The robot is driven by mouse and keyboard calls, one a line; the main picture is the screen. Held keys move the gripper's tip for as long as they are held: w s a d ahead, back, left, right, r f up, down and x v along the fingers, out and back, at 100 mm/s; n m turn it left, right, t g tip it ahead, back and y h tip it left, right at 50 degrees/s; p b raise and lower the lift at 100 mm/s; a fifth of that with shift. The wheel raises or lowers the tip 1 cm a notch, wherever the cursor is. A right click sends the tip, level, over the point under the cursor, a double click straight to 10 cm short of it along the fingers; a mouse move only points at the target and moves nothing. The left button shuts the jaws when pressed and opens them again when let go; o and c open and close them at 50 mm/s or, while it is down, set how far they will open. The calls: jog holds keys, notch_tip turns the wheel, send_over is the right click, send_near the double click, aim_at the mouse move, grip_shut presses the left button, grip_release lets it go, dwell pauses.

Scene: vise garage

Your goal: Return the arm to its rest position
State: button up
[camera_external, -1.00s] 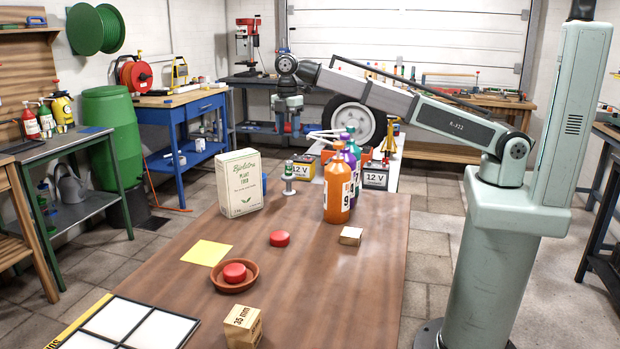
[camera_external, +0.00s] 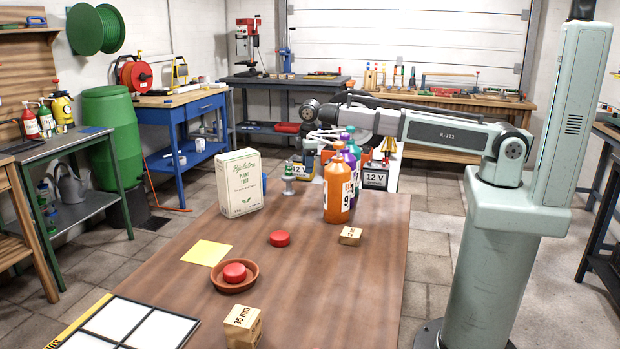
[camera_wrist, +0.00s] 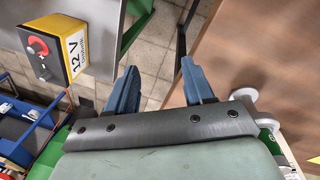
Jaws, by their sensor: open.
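Tiled floor lies beneath the gap, and the table edge is to the right of the fingers.
An orange bottle (camera_external: 338,188) and purple bottles stand close to my wrist. A yellow-and-black 12 V battery (camera_wrist: 58,48) lies left of the fingers. A plant food box (camera_external: 239,183) stands left. Red discs, wooden blocks and a clay saucer occupy the near table.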

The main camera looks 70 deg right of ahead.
jog(key=s+f+m+y, duration=0.15)
jog(key=s+f, duration=0.35)
jog(key=f, duration=0.9)
jog(key=s+f+m+y, duration=0.1)
jog(key=s+f+m, duration=0.3)
jog(key=f, duration=1)
jog(key=s+f+m+y, duration=0.15)
jog(key=s+f, duration=0.35)
jog(key=f, duration=0.9)
jog(key=s+f+g+h, duration=0.1)
jog(key=s+f+g, duration=0.35)
jog(key=s, duration=1.25)
jog(key=s+d+r+n+g+h, duration=0.1)
jog(key=s+r+g, duration=0.1)
jog(key=s, duration=1.3)
jog(key=shift+s+d+r+g, duration=0.15)
jog(key=shift+s+r+g, duration=0.15)
jog(key=shift+g, duration=0.15)
